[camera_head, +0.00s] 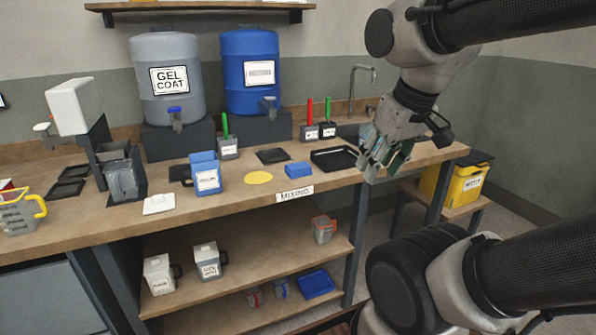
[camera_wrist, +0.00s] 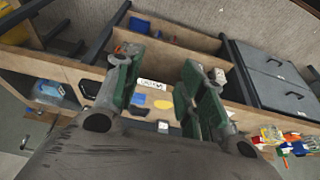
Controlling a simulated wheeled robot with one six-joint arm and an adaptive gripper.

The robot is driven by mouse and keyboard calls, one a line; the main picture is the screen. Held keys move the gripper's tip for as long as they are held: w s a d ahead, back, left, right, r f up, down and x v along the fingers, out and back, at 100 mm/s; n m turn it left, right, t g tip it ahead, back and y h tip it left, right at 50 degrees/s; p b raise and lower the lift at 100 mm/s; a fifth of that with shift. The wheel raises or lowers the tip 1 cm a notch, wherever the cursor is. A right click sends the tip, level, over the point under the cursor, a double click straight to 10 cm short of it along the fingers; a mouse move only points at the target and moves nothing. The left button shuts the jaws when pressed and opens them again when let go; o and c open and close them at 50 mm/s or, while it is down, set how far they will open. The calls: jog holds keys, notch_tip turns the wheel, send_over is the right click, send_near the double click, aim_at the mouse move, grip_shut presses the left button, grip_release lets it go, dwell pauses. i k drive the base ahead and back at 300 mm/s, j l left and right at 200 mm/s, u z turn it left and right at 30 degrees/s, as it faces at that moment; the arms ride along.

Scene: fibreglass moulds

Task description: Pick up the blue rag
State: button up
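The blue rag (camera_head: 298,170) is a small flat folded piece on the bench top. It lies between a yellow disc and a black tray, behind the MIXING label. In the wrist view the rag (camera_wrist: 137,98) shows small and far off, between my fingers near the left one. My gripper (camera_head: 378,165) is above the bench's right end, to the right of the rag and apart from it. In the wrist view its green-padded fingers (camera_wrist: 157,75) are spread wide with nothing between them.
The black tray (camera_head: 334,158) is right of the rag, the yellow disc (camera_head: 259,177) left. A blue jug (camera_head: 206,174) stands farther left. Brush holders (camera_head: 309,132) and a blue drum (camera_head: 251,75) stand behind. A yellow bin (camera_head: 462,184) is at the right.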

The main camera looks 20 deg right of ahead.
aim_at(293, 170)
jog(key=i+j, duration=0.1)
jog(key=i, duration=0.35)
jog(key=i+j, duration=0.1)
jog(key=i, duration=0.35)
jog(key=l+z, duration=0.05)
